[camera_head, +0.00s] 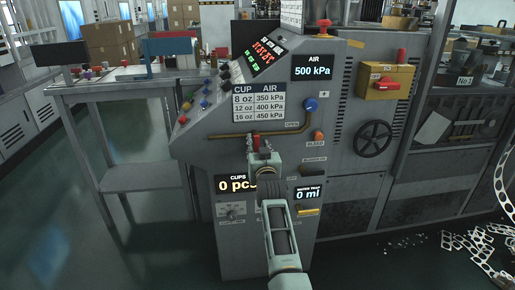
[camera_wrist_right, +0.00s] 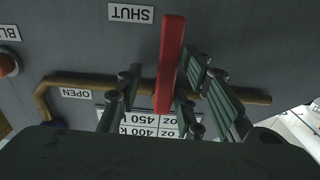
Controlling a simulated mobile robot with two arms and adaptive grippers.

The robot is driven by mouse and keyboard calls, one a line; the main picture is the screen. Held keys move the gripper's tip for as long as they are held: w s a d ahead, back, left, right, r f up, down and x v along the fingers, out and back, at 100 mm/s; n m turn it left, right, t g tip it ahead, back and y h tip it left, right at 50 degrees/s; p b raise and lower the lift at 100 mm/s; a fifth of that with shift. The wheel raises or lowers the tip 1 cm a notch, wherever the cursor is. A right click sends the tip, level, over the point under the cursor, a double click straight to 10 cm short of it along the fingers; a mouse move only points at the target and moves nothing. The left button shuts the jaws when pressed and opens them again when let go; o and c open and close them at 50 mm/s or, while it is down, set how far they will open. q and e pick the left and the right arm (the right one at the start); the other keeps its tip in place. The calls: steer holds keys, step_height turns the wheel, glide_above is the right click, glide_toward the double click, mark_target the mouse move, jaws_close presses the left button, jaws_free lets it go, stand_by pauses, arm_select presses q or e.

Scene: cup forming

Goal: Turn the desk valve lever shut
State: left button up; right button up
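The red valve lever (camera_wrist_right: 170,65) stands vertical in the right wrist view, across the brass pipe (camera_wrist_right: 60,82). Its upper end is beside the SHUT label (camera_wrist_right: 131,13); the OPEN label (camera_wrist_right: 76,93) is to the left near the pipe. My right gripper (camera_wrist_right: 158,92) is open around the lever, with green-padded fingers on both sides. The left finger stands apart from it; the right ones are close, and contact is unclear. In the head view my right gripper (camera_head: 263,150) is at the pipe and hides most of the lever. My left gripper is not in view.
The grey machine panel (camera_head: 340,150) carries a blue knob (camera_head: 310,104), an orange bleed button (camera_head: 318,135) and a black handwheel (camera_head: 373,138). A yellow box (camera_head: 386,80) with a red handle juts out at right. Scrap (camera_head: 470,245) lies on the floor at right.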

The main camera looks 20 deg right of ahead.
steer(key=shift+a+f, duration=0.1)
steer(key=shift+a, duration=0.1)
steer(key=shift+a, duration=0.1)
steer(key=shift+s, duration=0.25)
steer(key=v, duration=0.7)
